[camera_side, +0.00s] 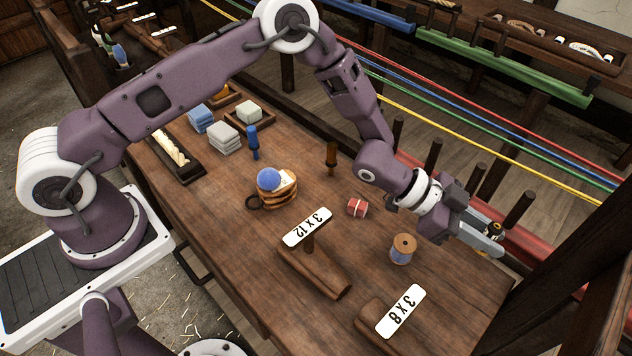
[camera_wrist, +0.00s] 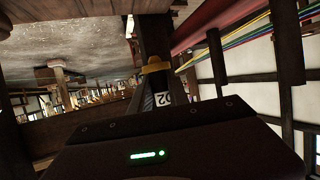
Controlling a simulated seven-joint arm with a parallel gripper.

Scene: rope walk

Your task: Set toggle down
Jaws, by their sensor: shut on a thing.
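The toggle (camera_side: 496,228) is small, yellow and dark. Only its ends show past the fingers in the side view. In the wrist view a yellow-brown piece (camera_wrist: 155,67) lies across the fingers. My gripper (camera_side: 491,241) is shut on it, near the table's far right edge beside the row of dark upright pegs. It is tilted sideways and seems to be above the wood. I cannot tell how far the toggle is from the table. A white tag (camera_wrist: 163,99) with dark figures shows near the fingers in the wrist view.
Dark pegs (camera_side: 517,208) line the far edge, with coloured ropes beyond.

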